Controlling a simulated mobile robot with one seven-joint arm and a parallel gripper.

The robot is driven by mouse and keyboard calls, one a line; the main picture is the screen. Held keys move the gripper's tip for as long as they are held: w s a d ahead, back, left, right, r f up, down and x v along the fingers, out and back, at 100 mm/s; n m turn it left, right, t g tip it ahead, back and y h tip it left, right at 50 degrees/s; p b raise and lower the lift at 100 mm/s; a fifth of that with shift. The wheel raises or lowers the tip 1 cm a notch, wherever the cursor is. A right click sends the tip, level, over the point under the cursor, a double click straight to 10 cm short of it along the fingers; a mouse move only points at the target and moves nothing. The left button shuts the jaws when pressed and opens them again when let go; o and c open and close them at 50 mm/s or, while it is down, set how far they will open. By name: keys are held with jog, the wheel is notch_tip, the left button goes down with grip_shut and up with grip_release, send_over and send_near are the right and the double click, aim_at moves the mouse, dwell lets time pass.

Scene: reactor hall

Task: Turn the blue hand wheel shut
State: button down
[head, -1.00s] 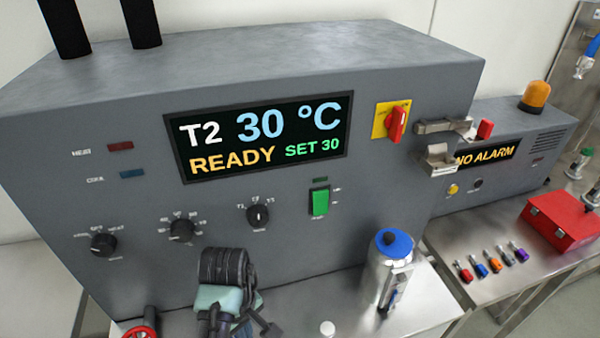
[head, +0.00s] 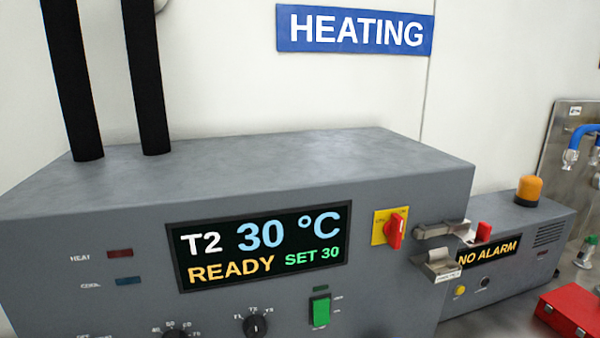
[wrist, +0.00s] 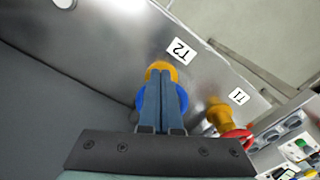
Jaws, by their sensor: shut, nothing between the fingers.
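In the wrist view the blue hand wheel (wrist: 144,102) sits on a yellow valve body (wrist: 160,68), below a plate marked T2 (wrist: 179,51). My gripper (wrist: 163,78) is shut and empty, its two fingers side by side across the middle of the wheel. The fingers hide the wheel's centre, and its blue rim shows on both sides. I cannot tell whether the fingertips touch it. Neither the wheel nor my gripper shows in the head view.
In the wrist view a red wheel (wrist: 236,138) on a yellow valve marked T1 stands close to the right. The head view shows a grey cabinet reading T2 30 °C READY (head: 262,247), a HEATING sign (head: 354,30) and a red case (head: 566,318).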

jog(key=shift+s+a+r+p, duration=0.2)
jog(key=shift+a+p, duration=0.4)
jog(key=shift+p, duration=1.55)
jog(key=shift+s+d+p, duration=0.3)
jog(key=shift+p, duration=0.35)
notch_tip(320, 180, up, 6)
jog(key=p, duration=0.6)
jog(key=shift+s+d+f, duration=0.15)
jog(key=shift+f, duration=0.05)
